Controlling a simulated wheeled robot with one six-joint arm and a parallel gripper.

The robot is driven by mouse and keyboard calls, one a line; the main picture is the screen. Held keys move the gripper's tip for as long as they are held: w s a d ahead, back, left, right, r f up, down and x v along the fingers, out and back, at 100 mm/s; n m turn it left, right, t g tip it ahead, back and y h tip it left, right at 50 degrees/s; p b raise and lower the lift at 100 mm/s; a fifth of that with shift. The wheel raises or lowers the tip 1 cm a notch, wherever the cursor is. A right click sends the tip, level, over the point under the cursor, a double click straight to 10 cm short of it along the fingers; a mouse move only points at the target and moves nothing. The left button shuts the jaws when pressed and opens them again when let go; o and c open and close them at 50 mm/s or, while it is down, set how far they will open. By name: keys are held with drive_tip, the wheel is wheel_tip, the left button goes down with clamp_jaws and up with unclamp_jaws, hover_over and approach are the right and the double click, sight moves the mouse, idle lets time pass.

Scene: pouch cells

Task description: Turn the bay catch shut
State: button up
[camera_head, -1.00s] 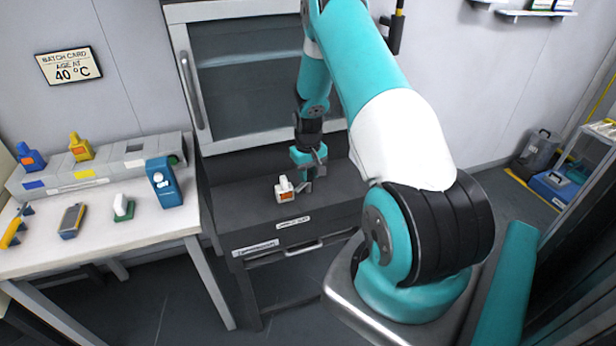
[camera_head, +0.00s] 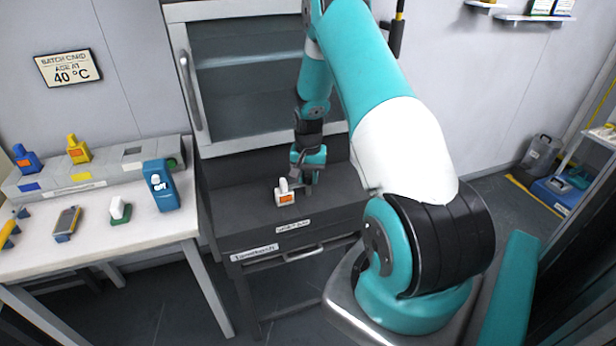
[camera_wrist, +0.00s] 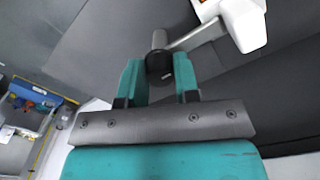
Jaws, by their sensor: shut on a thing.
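The bay catch shows in the wrist view as a grey arm (camera_wrist: 195,37) with a dark round knob (camera_wrist: 158,66) at its end. My gripper (camera_wrist: 158,80) has one teal finger on each side of the knob and is shut on it. The catch's arm runs up and right to a white piece. In the head view my gripper (camera_head: 307,182) is low over the dark deck (camera_head: 240,205) in front of the glazed cabinet. There it hides most of the catch. I cannot tell the catch's exact angle.
A white pouch cell (camera_head: 285,196) with an orange label stands upright on the deck, close left of my gripper. A white bench (camera_head: 150,226) at left holds a grey rack (camera_head: 100,178), blue and yellow bottle-like items and small tools. A drawer handle (camera_head: 303,254) is below the deck front.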

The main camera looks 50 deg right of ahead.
sight(308, 176)
drive_tip(key=shift+w+r, duration=0.15)
drive_tip(key=o, duration=0.9)
wheel_tip(308, 176, up, 17)
drive_tip(key=shift+r+b, duration=0.15)
drive_tip(key=shift+b, duration=1)
drive_tip(key=s+a+r+n+t+y, duration=0.1)
drive_tip(key=a+r+n, duration=0.3)
drive_tip(key=a, duration=0.8)
drive_tip(key=s+a+r+n+y, duration=0.1)
drive_tip(key=a+r+n, duration=0.3)
drive_tip(key=a, duration=0.8)
drive_tip(key=s+a+n, duration=0.3)
drive_tip(key=s+a, duration=0.3)
drive_tip(key=s+a+r+n+y, duration=0.1)
drive_tip(key=s+a+n, duration=0.3)
drive_tip(key=s+a, duration=0.1)
drive_tip(key=s+a+n+g+y, duration=0.1)
drive_tip(key=s+a+n, duration=0.3)
drive_tip(key=s+a, duration=0.2)
drive_tip(key=shift+s+a+r, duration=0.1)
drive_tip(key=shift+s+a, duration=0.1)
drive_tip(key=shift+s, duration=0.3)
drive_tip(key=shift+s+a+r, duration=0.1)
drive_tip(key=shift+s+a, duration=0.05)
drive_tip(key=shift+s, duration=0.3)
